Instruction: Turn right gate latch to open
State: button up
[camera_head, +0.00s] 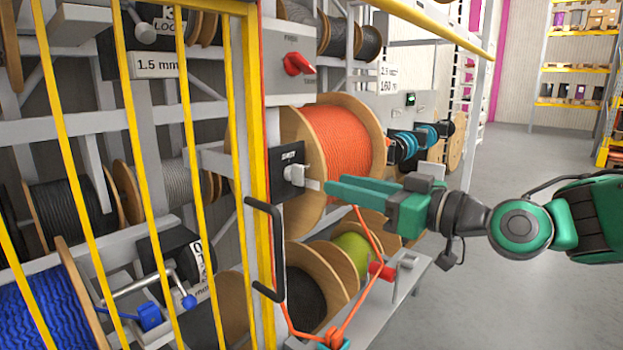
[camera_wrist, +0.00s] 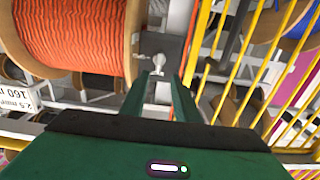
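The gate latch (camera_head: 300,173) is a pale grey turn-knob with a lever, on a black labelled plate (camera_head: 284,180) on the grey post beside the yellow-barred gate (camera_head: 240,120). In the wrist view the latch (camera_wrist: 158,62) shows just beyond my fingertips, roughly in line with the gap between them. My green gripper (camera_head: 332,188) reaches in from the right in the head view, its tips close to the latch lever. In the wrist view my gripper (camera_wrist: 163,78) has its fingers apart with nothing seen between them. Whether the tips touch the lever I cannot tell.
A black handle (camera_head: 266,245) sticks out from the gate edge below the latch. A red rotary switch (camera_head: 298,64) is above it. A large orange cable reel (camera_head: 345,140) stands right behind my fingers. An orange cable (camera_head: 372,240) hangs below. Open floor (camera_head: 530,210) lies to the right.

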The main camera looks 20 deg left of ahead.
aim_at(303, 175)
jog(key=x, duration=1)
